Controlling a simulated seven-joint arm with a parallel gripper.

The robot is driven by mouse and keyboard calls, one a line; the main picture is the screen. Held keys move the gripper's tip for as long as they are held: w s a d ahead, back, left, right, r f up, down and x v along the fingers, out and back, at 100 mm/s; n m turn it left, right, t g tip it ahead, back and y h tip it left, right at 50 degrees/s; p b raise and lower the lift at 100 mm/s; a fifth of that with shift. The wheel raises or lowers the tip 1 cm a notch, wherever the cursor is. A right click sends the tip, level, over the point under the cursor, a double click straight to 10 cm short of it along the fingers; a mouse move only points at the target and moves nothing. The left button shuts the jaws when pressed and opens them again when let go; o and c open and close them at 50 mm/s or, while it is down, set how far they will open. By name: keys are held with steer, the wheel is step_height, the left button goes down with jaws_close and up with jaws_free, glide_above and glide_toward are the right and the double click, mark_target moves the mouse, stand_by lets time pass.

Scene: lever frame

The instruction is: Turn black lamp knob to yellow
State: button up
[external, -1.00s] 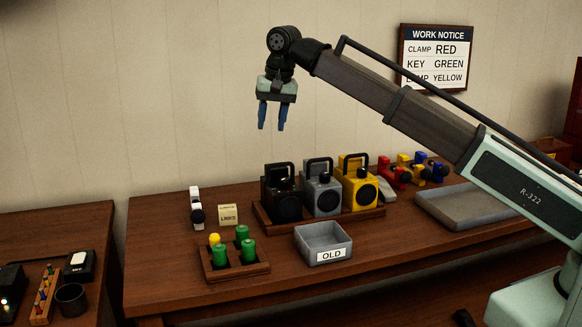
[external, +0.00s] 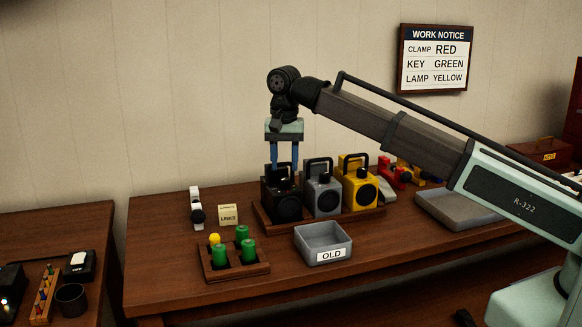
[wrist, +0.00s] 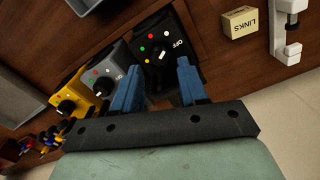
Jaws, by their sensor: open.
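The black lamp (external: 283,204) stands at the left end of a wooden tray, beside a grey lamp (external: 322,199) and a yellow lamp (external: 358,192). In the wrist view the black lamp's top (wrist: 187,40) shows a dark knob (wrist: 160,54) with a pale pointer line, coloured dots around it and the word OFF. I cannot tell exactly which mark the pointer meets. My gripper (external: 285,167) points down just over the black lamp; its blue fingers are apart and empty. In the wrist view the fingers (wrist: 158,88) reach towards the knob, which appears clear of them.
A wooden tray (external: 371,221) holds the lamps. A grey OLD bin (external: 323,246) and a rack (external: 236,271) with green and yellow pieces stand in front. A LINKS box (external: 228,214) and a white clamp (external: 196,207) are at left. A work notice (external: 434,59) reads LAMP YELLOW.

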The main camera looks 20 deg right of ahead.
mark_target(285, 179)
steer(key=shift+f, duration=2.15)
steer(key=c, duration=0.8)
